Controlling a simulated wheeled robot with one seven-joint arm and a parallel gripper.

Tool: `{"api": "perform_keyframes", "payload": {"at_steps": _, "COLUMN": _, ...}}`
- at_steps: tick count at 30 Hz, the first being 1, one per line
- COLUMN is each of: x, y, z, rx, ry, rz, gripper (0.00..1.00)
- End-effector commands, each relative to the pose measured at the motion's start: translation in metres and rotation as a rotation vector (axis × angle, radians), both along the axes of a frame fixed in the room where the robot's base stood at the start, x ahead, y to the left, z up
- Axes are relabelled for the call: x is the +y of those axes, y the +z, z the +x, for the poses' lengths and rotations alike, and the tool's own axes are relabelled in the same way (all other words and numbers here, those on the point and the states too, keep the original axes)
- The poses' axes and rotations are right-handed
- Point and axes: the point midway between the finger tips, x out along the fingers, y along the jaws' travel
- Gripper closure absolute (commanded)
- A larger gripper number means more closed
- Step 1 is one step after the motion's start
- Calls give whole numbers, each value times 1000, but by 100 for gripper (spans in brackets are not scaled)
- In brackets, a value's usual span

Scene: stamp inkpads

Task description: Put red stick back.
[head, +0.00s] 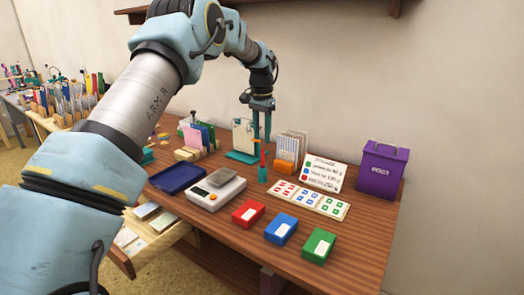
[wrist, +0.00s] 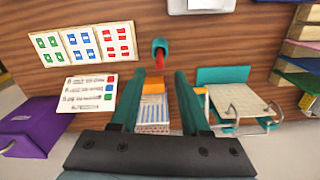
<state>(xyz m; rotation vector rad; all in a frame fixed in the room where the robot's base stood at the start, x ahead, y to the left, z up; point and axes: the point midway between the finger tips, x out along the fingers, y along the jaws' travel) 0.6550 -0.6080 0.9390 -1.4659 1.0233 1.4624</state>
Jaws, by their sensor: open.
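The red stick (head: 263,157) stands in a small teal cup (head: 262,174) on the table, its upper part sticking out. In the wrist view the red stick (wrist: 160,61) points from the teal cup (wrist: 159,44) toward me. My gripper (head: 261,138) is pointing down above the cup and stick. In the wrist view my gripper (wrist: 155,75) has its two teal fingers apart, with the stick's top appearing between and just beyond the tips. Nothing is held. The stick's lower end is hidden inside the cup.
A teal stand with a board (head: 243,138) and an orange card holder (head: 285,166) flank the cup closely. A scale (head: 217,187), blue tray (head: 178,179), red (head: 248,213), blue (head: 281,229) and green (head: 318,246) boxes and a purple bin (head: 384,171) surround. The right front tabletop is clear.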

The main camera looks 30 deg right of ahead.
Motion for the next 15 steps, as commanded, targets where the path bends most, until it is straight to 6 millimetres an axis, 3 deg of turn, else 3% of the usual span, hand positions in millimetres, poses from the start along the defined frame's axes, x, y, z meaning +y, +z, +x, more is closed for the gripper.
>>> {"api": "perform_keyframes", "payload": {"at_steps": 6, "x": 0, "y": 22, "z": 0, "rx": 0, "ry": 0, "rz": -1, "gripper": 54}}
{"api": "perform_keyframes", "payload": {"at_steps": 12, "x": 0, "y": 25, "z": 0, "rx": 0, "ry": 0, "rz": 1, "gripper": 54}}
{"api": "perform_keyframes", "payload": {"at_steps": 15, "x": 10, "y": 27, "z": 3, "rx": -2, "ry": 20, "rz": 0, "gripper": 54}}
